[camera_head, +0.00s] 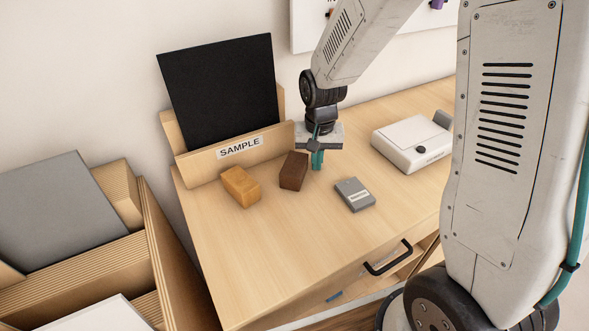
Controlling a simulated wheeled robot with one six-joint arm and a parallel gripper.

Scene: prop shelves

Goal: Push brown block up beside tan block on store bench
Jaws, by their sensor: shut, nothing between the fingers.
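The brown block (293,171) stands on the wooden store bench (260,250), in front of the sample holder's right part. The tan block (241,186) lies to its left, with a gap of bare bench between the two. My gripper (317,160) points down just right of the brown block, its teal fingers shut and empty. The fingertips are low, close to the bench top. I cannot tell whether they touch the brown block.
The wooden holder labelled SAMPLE (240,148) holds a black panel (220,90) behind the blocks. A small grey box (355,194) lies right of the gripper in front. A white device (412,143) stands farther right. The bench front is clear above a drawer handle (388,259).

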